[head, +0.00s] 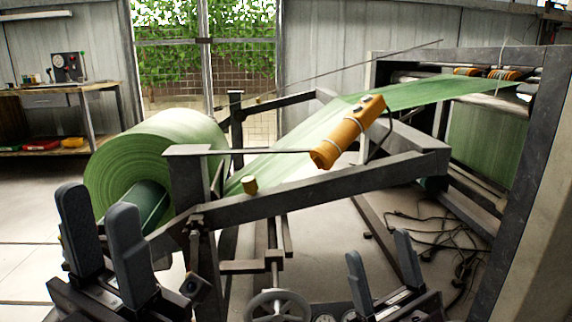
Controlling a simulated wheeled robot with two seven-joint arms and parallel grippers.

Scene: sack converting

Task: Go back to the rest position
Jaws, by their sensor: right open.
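My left gripper (97,202) is at the lower left, its two dark grey fingers pointing up and apart with nothing between them. It is in front of the large green roll (150,160). My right gripper (378,246) is at the bottom right of centre, fingers up and apart, empty. It is below and in front of the dark steel frame beam (320,195). My arms behind both grippers are mostly out of view.
A green web (300,140) runs from the roll up to the machine at right (488,140). An orange control box (348,132) sits on the frame. A handwheel (277,305) is between my grippers. Cables (440,240) lie on the floor. A workbench (85,90) stands back left.

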